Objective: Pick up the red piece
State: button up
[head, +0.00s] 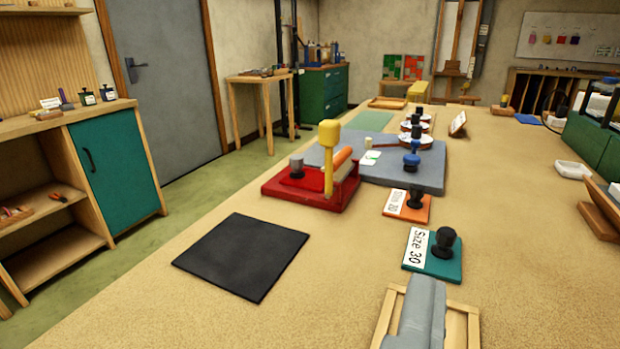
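A red tray-like block (312,195) stands on the long table left of the picture's middle. On its left part is a red piece (300,182) with a dark grey knob (296,165) on top; where the piece ends and the red block begins is hard to tell. A yellow upright post with a yellow head (328,150) and an orange roller shape (342,157) are at its right part. My gripper is not in view.
A black mat (242,255) lies in front of the red block. An orange plate (407,205) and a teal plate labelled Size 30 (433,268), both black-knobbed, lie right. A grey slab (420,180) is behind. A wooden frame (456,328) holds a grey object nearby. The right foreground tabletop is bare.

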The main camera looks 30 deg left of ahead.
aim_at(300, 177)
jog(key=k+j+z, duration=0.15)
jog(key=k+j, duration=0.4)
jog(key=j+z, duration=0.15)
jog(key=j, duration=0.35)
jog(key=k+j+z, duration=0.15)
jog(key=j, duration=0.35)
jog(key=j+z, duration=0.15)
jog(key=j, duration=0.3)
jog(key=k+j+z, duration=0.1)
jog(key=j, duration=0.4)
jog(key=i+j+z, duration=0.1)
jog(key=j, duration=0.25)
jog(key=i+j+z, duration=0.15)
jog(key=i+j, duration=0.15)
jog(key=i+j+z, duration=0.1)
jog(key=j, duration=0.4)
jog(key=i+j+z, duration=0.15)
jog(key=j, duration=0.25)
jog(key=i+j, duration=0.2)
jog(key=i, duration=0.05)
